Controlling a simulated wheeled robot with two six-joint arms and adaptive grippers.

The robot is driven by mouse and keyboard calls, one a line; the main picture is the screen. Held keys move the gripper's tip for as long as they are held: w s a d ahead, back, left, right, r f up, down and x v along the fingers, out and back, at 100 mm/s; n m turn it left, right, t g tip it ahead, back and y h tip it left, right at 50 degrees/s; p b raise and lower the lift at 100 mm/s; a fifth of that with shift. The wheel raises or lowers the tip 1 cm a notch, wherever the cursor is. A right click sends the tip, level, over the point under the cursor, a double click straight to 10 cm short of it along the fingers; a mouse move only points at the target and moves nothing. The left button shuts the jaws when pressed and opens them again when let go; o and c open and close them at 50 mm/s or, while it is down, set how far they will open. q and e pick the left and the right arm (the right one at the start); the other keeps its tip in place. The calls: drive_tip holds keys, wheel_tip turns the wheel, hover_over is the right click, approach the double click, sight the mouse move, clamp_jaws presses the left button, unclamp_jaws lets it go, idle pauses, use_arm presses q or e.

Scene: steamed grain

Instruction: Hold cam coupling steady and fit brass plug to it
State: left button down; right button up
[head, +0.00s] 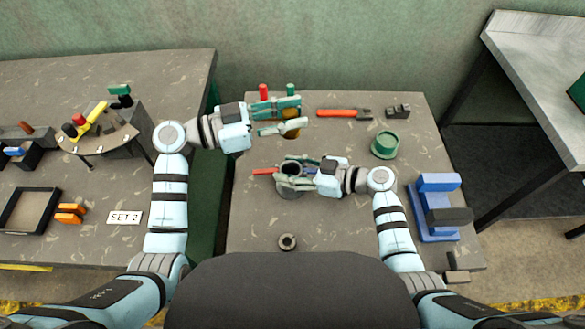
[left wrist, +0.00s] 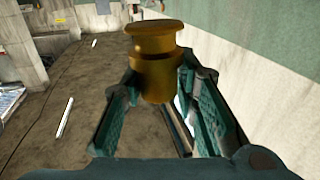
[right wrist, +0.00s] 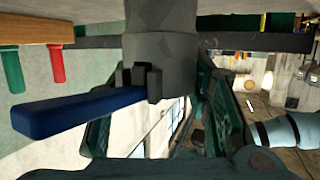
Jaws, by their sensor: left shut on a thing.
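The brass plug (head: 292,133) is gripped by my left gripper (head: 283,128), held above the back part of the middle table. In the left wrist view the brass plug (left wrist: 154,65) sits between the green fingers with its wide top clear of them. The grey cam coupling (head: 290,190) stands on the table in front of the plug, apart from it, its round mouth facing up. It has a red lever (head: 264,171) on its left and a blue lever (right wrist: 80,112) in the right wrist view. My right gripper (right wrist: 155,115) has its fingers either side of the coupling; whether they press on it is unclear.
A grey ring (head: 287,242) lies at the front. A red-handled tool (head: 340,113), a small dark block (head: 398,111) and a green cap (head: 385,146) lie at the back right. A blue stand (head: 437,228) is at the right edge. The front right of the table is mostly clear.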

clamp_jaws()
use_arm(q)
hover_over(291, 163)
drive_tip(key=s, duration=0.2)
drive_tip(key=shift+m, duration=0.3)
wheel_tip(291, 163, down, 13)
drive_tip(key=shift+s+r, duration=0.1)
drive_tip(key=shift+r, duration=0.1)
drive_tip(key=shift+f, duration=0.1)
drive_tip(key=shift+f, duration=0.4)
drive_tip(key=shift+f, duration=0.9)
idle(0.5)
drive_tip(key=c, duration=1.2)
unclamp_jaws()
drive_tip(key=shift+s+f, duration=0.1)
drive_tip(key=shift+f, duration=0.1)
